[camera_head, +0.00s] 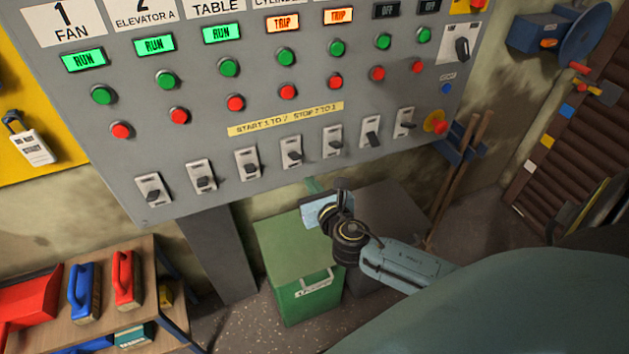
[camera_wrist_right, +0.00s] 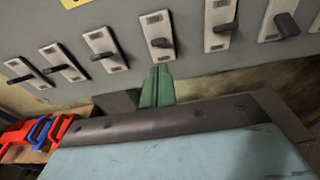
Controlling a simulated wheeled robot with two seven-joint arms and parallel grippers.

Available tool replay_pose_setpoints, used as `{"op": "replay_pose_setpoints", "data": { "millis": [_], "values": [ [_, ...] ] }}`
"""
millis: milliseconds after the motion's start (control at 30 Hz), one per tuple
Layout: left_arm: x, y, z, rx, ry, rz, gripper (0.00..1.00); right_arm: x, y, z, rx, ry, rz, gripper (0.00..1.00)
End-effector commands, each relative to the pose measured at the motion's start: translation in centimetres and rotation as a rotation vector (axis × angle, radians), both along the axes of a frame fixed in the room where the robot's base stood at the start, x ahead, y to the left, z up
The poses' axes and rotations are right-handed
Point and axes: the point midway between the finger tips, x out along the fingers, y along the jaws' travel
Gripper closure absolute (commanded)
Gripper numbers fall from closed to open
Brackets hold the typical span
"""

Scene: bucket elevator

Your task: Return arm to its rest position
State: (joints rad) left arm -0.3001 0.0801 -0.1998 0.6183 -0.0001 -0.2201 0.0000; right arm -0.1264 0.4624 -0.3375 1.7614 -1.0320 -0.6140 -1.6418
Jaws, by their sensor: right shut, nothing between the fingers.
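My right gripper (camera_head: 312,185) is just below the lower edge of the grey control panel (camera_head: 180,95), under the row of toggle switches (camera_head: 292,153). In the right wrist view its green fingers (camera_wrist_right: 157,88) are together and empty, pointing up toward the panel. A switch (camera_wrist_right: 158,41) stands just beyond the fingertips, apart from them as far as I can tell. My right arm comes in from the lower right in the head view. My left gripper is not in view.
A green bin (camera_head: 300,255) stands on the floor below the panel. A wooden shelf (camera_head: 120,310) with blue and red brushes is at lower left. A blue wall device (camera_head: 545,35) and slatted shutter (camera_head: 560,150) are at right.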

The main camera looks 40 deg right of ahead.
Motion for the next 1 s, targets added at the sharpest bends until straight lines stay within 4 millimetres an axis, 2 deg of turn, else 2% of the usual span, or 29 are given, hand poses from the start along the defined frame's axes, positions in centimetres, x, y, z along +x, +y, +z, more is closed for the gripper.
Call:
{"op": "replay_pose_setpoints", "data": {
  "millis": [200, 767, 867, 967, 1000],
  "values": [
    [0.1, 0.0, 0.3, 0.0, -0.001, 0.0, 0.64, -1.0, 0.2, 1.0, 0.001, 0.001, 0.0, 1.0],
    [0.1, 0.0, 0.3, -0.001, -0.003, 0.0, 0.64, -1.0, 0.2, 0.9, 0.002, 0.002, -0.001, 1.0],
    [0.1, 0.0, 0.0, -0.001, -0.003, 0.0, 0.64, -1.3, 0.0, -0.7, 0.043, 0.023, -0.012, 1.0],
    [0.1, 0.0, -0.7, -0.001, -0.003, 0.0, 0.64, -2.0, -0.4, -5.0, 0.173, 0.08, -0.051, 1.0],
    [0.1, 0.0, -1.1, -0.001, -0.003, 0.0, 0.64, -2.6, -0.7, -7.4, 0.25, 0.111, -0.079, 1.0]
  ]
}}
